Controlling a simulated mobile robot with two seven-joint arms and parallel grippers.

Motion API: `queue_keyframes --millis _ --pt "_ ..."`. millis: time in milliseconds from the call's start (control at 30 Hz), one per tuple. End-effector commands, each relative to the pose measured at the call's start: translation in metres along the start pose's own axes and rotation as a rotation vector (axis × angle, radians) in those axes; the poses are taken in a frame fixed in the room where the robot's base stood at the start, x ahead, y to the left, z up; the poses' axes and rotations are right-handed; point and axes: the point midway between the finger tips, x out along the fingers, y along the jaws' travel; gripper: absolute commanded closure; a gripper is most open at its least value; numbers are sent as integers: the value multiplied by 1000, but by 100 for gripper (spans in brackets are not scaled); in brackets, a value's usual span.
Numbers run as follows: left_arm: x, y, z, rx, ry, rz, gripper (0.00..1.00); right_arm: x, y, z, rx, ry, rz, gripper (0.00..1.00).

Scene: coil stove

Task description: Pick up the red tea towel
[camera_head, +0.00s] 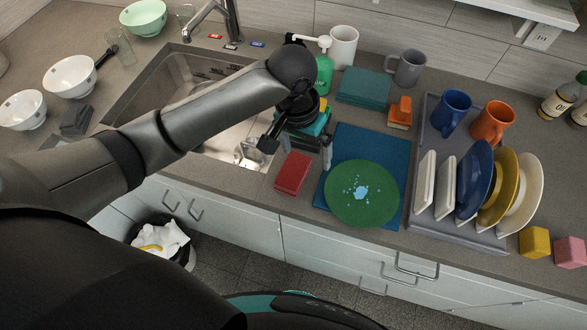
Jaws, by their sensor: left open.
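The red tea towel (292,173) lies folded flat on the counter, near its front edge, right of the sink. My left gripper (298,147) comes in from the left over the counter. It points down and is open, with its two fingers apart just behind the towel in the picture. Nothing shows between the fingers, and the towel looks uncovered. I cannot tell the exact height of the fingers above the counter. My right gripper is not in view.
A blue mat (375,142) with a stained green plate (362,194) lies right of the towel. Folded teal cloth (363,86) and a green soap bottle (324,74) stand behind. A loaded dish rack (458,233) fills the right. The sink (165,82) is left.

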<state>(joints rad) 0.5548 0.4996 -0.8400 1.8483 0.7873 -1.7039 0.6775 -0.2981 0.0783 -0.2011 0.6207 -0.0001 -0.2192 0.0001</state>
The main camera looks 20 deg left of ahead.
Motion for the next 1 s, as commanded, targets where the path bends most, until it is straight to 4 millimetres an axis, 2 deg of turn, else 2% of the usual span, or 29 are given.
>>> queue_keyframes --millis 33,133,333,467,700,800,1000 --pt "-10 -11 -6 -21 -13 -31 0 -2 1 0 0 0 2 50" --pt "-22 -24 -11 -61 -43 -69 0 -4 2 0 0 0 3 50" --pt "-29 -37 -14 -105 -71 -103 0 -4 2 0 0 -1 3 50" --pt "-10 -40 -12 -110 -76 -106 0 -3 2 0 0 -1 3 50" --pt "41 -44 -8 -107 -75 -104 0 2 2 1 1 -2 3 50" --pt "56 -45 -8 -106 -73 -105 0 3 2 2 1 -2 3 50" --pt "69 -46 -7 -105 -70 -103 0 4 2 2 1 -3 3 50"
